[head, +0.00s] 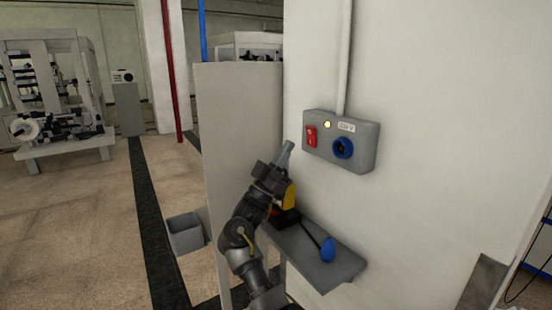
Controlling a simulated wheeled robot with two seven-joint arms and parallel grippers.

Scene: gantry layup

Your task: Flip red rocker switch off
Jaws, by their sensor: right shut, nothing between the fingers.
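The red rocker switch (311,136) sits on the left of a grey wall-mounted box (366,135). The box also carries a small lit round lamp (327,125), a "230 V" label and a blue round socket (343,148). Which way the rocker is tipped is too small to tell. My right gripper (287,147) is shut and empty, its fingers pointing up, just left of and slightly below the switch. A small gap shows between the fingertips and the switch in the picture. My left gripper is not in view.
A grey shelf (340,266) below the box holds a blue-ended tool (327,250) and a yellow and black object (290,200) partly behind my right arm. A grey panel (230,120) stands left of the wall. A grey bin (186,234) is at lower left; open floor lies beyond.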

